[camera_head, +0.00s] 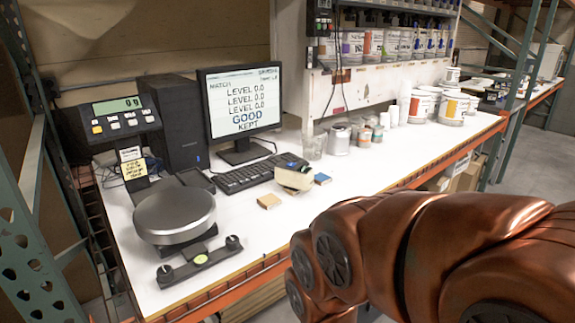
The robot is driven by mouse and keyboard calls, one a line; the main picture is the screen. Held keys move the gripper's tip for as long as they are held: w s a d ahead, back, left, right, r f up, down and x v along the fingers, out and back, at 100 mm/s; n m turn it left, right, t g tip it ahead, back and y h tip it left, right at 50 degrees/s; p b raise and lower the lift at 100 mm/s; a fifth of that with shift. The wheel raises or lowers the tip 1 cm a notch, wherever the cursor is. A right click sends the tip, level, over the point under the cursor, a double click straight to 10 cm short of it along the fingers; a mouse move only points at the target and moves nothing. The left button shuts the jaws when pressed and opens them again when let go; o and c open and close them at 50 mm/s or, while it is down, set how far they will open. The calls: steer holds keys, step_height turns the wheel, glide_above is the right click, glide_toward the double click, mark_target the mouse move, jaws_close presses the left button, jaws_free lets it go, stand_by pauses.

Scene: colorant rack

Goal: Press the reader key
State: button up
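A small cream and dark device (294,178), perhaps the reader, sits on the white bench in front of the keyboard. It is small in the picture and I cannot make out a key on it. The monitor (240,105) behind it reads "MATCH", several "LEVEL 0.0" lines, "GOOD" and "KEPT". My copper-coloured arm crosses the lower right, in front of the bench edge. My gripper is not in the picture, so its state and its distance from the device do not show.
A scale with a round grey pan (174,213) and a keypad display (123,118) stands at the left. A keyboard (246,176), small blocks (268,201), a clear cup (313,143) and several paint cans (453,108) share the bench (400,150). Green rack posts flank it.

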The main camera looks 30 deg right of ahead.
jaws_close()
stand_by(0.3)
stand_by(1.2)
